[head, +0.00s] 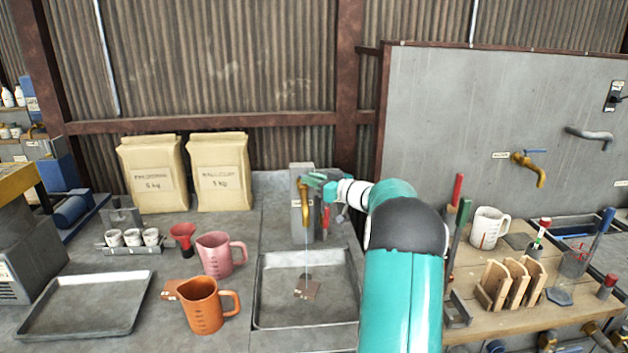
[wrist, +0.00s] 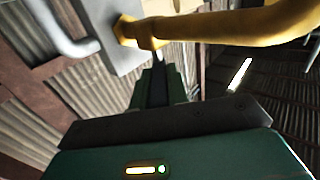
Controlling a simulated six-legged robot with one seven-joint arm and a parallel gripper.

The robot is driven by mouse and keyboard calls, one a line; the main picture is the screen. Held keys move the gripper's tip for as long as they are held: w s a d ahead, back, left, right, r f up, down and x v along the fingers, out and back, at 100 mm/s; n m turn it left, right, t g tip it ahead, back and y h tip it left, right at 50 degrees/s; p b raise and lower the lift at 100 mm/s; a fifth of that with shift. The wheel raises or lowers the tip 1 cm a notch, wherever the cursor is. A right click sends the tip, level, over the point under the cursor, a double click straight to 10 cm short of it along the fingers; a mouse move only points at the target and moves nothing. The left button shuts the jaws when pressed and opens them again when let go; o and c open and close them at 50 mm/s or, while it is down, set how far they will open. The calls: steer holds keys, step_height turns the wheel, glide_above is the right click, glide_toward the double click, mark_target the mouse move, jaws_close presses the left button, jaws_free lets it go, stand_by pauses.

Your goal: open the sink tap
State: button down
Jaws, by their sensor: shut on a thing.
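The brass sink tap (head: 304,194) is fixed to a grey post at the back of a shallow metal basin (head: 262,303). A thin pale stream like water (head: 307,238) runs from its spout down into the basin. My gripper (head: 316,180) is at the tap's top right, reaching in from the right. In the wrist view, the yellow tap body (wrist: 235,25) arches across the top, and my gripper's fingers (wrist: 154,82) meet close together just below its base. The gripper is shut at the tap's handle, which the fingers mostly hide.
A brown tag-like piece (head: 307,288) lies in the basin. An orange jug (head: 203,306) and a pink jug (head: 217,255) stand left of it. Another brass tap with a blue lever (head: 527,167) is on the grey panel at right. A wooden rack (head: 508,283) stands on the right bench.

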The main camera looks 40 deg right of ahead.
steer(key=shift+s+a+m+h, duration=0.1)
steer(key=shift+a+m+h, duration=0.2)
steer(key=shift+m+h, duration=0.7)
steer(key=shift+a+m+h, duration=0.25)
steer(key=shift+m+h, duration=0.25)
steer(key=shift+h, duration=0.9)
steer(key=c, duration=1.5)
jaws_free()
steer(key=shift+o, duration=0.7)
steer(key=s+a, duration=0.1)
steer(key=s, duration=1.2)
steer(key=shift+s, duration=0.35)
